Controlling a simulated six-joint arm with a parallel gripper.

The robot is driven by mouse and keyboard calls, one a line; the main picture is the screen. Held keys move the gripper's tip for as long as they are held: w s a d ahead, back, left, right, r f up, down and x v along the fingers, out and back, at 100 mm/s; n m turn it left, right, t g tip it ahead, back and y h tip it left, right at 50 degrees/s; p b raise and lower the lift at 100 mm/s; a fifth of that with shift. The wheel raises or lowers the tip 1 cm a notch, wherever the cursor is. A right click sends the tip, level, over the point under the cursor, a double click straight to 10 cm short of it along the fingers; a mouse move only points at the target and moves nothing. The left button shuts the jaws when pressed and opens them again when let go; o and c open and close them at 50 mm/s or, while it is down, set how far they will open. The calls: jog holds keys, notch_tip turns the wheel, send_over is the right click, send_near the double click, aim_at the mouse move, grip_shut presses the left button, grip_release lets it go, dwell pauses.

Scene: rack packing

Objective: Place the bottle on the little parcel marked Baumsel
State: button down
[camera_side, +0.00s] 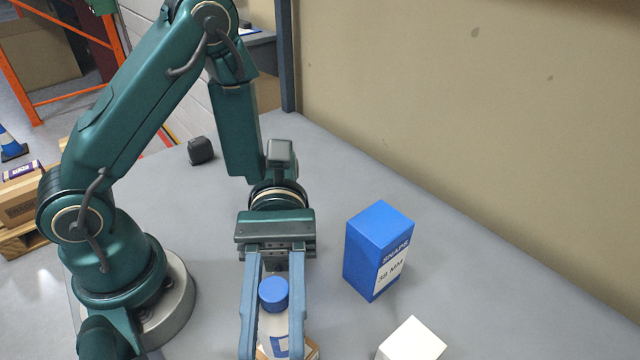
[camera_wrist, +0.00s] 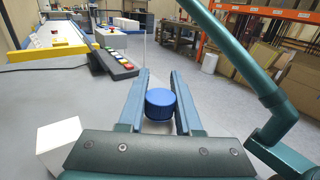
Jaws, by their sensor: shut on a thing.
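A bottle with a blue cap and a pale body (camera_side: 273,325) stands upright between the two blue fingers of my gripper (camera_side: 271,345) at the bottom of the side view. My gripper is shut on it. In the wrist view the blue cap of the bottle (camera_wrist: 160,104) shows between the fingers (camera_wrist: 158,95). A tan cardboard parcel (camera_side: 312,350) shows partly under the bottle, at the bottom edge of the side view. Its marking cannot be read. Whether the bottle touches the parcel is hidden.
A blue box marked SNAPS 38 MM (camera_side: 372,250) stands right of my gripper. A white box (camera_side: 412,342) is at the bottom edge, and a small black object (camera_side: 200,150) lies further back. A tan wall (camera_side: 480,110) rises along the right.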

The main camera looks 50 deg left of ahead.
jog(key=shift+f, duration=0.9)
jog(key=shift+f, duration=0.15)
jog(key=c, duration=0.6)
grip_release()
